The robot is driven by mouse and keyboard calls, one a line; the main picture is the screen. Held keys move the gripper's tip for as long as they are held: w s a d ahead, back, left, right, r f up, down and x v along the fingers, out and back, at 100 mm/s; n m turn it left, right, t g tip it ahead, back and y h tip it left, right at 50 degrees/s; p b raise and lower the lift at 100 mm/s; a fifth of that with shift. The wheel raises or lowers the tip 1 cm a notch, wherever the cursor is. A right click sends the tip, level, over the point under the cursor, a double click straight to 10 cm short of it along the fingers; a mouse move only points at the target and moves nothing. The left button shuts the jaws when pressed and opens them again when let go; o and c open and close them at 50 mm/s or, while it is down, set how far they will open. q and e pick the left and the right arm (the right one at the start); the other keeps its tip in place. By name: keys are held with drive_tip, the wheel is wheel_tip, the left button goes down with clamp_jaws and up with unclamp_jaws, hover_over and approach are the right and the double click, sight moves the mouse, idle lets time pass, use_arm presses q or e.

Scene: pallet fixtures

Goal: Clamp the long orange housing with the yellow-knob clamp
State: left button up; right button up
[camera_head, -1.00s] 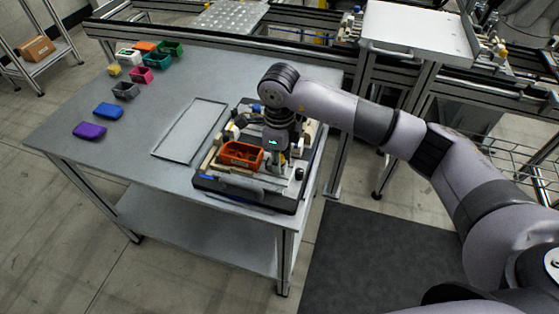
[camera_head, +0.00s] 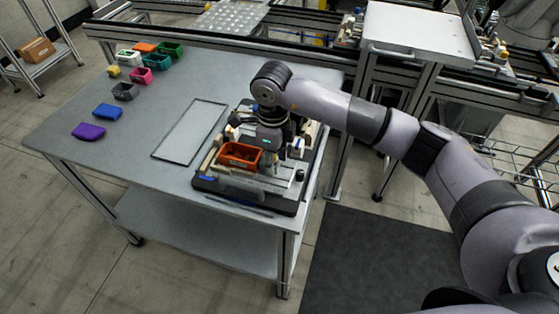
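The long orange housing (camera_head: 240,156) sits in the pallet fixture (camera_head: 245,187) at the table's right front corner. It looks like an open-topped box. My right gripper (camera_head: 270,160) points down over the fixture, at the right end of the housing. Its fingers are mostly hidden behind the wrist and the fixture parts, so I cannot tell whether they are open or shut. The yellow-knob clamp is not clearly visible; small light-coloured parts stand around the housing. My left gripper is not in view.
An empty rectangular frame (camera_head: 190,131) lies on the grey table (camera_head: 140,160) left of the fixture. Several coloured housings, including a purple one (camera_head: 89,131) and a blue one (camera_head: 108,111), lie at the table's left and back. A white-topped stand (camera_head: 418,30) is behind my arm.

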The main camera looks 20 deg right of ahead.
drive_tip(key=shift+r, duration=0.1)
drive_tip(key=shift+r+p, duration=2.1)
drive_tip(key=shift+r, duration=1.8)
